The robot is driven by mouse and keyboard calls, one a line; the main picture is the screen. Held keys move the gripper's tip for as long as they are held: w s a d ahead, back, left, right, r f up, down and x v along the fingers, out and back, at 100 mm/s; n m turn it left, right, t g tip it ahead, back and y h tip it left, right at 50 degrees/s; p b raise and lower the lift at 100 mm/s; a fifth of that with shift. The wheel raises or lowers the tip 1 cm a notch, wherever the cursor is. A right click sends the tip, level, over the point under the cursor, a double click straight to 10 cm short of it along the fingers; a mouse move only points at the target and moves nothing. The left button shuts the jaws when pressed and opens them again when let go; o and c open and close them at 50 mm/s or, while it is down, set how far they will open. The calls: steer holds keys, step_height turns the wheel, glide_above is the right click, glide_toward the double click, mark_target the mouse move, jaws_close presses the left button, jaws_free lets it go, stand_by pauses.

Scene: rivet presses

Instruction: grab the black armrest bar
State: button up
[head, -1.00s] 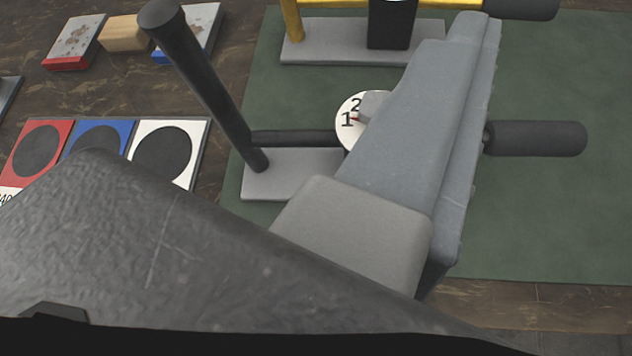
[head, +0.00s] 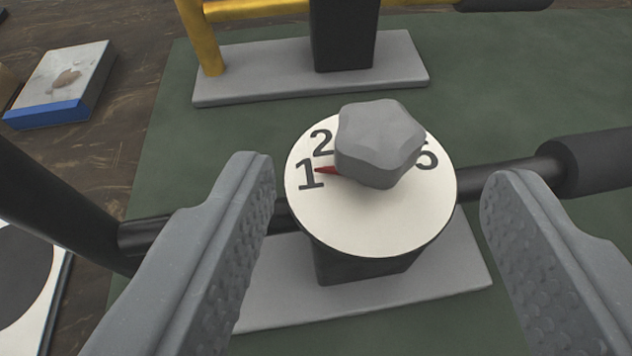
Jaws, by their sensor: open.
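The black armrest bar (head: 150,236) runs across behind the round white dial. It joins a dark slanted post (head: 60,205) on the left and has a thick black grip (head: 598,163) on the right. The dial (head: 370,225) carries a grey knob (head: 378,140), and its red pointer is at 1. My gripper (head: 376,170) is open and empty, its studded fingers spread left and right of the dial. The fingers overlap parts of the bar in the picture. I cannot tell whether either touches it. Part of the bar is hidden behind the dial.
The dial's black block stands on a grey base plate (head: 455,270) on a green mat (head: 560,90). Behind is another press with a yellow bar (head: 255,10) and a black block (head: 342,40). A blue-edged plate (head: 65,80) lies at the upper left.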

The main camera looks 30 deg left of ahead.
mark_target(378, 119)
steer(key=shift+b+x, duration=0.55)
steer(key=shift+x, duration=3.05)
steer(key=shift+d, duration=0.1)
jaws_close()
